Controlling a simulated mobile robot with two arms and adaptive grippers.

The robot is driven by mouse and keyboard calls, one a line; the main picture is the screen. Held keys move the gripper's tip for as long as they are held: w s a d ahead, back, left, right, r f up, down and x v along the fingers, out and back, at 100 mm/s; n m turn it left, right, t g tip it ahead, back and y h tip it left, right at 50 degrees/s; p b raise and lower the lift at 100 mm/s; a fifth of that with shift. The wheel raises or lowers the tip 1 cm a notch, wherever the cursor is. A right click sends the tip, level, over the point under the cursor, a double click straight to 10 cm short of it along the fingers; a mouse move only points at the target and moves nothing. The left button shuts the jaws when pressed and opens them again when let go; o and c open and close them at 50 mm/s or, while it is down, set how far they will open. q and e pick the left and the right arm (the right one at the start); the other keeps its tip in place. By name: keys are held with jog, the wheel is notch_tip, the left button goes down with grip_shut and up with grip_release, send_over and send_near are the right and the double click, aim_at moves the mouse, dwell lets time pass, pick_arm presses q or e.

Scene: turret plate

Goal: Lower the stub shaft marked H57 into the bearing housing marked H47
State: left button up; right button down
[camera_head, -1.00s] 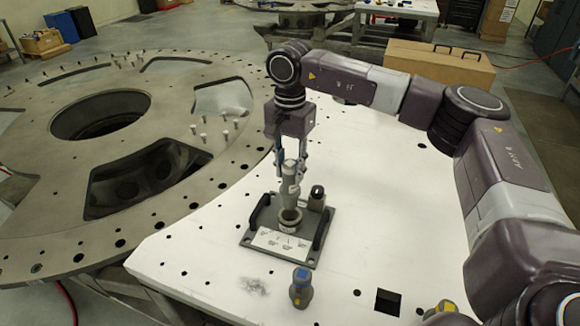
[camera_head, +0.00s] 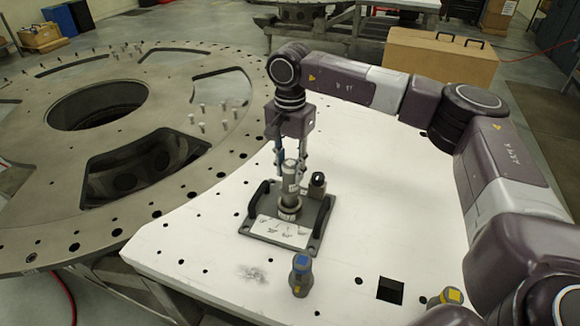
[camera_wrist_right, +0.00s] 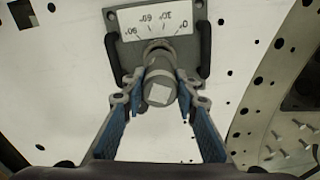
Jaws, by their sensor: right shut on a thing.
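The stub shaft (camera_head: 290,181) is a grey cylinder with a pale label, its mark too small to read. My right gripper (camera_head: 291,163) is shut on it from above and holds it about upright. The bearing housing (camera_head: 288,213) is a short grey ring on a dark base plate with two black handles. The shaft's lower end is at the housing's mouth; I cannot tell how deep it sits. In the right wrist view the shaft (camera_wrist_right: 160,85) is between the blue-padded fingers, with the housing (camera_wrist_right: 157,48) partly hidden behind it. My left gripper is not in view.
A blue-topped grey part (camera_head: 301,274) and a yellow-topped part (camera_head: 449,297) stand near the front. The large turret plate (camera_head: 205,181) lies left.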

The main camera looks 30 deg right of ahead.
aim_at(290, 181)
jog(key=shift+f+b, duration=1.3)
jog(key=shift+f, duration=0.55)
jog(key=c, duration=1.4)
grip_release()
jog(key=shift+c, duration=0.2)
jog(key=shift+a, duration=0.1)
jog(key=shift+s+f, duration=0.1)
notch_tip(290, 181, up, 12)
jog(key=shift+r, duration=0.1)
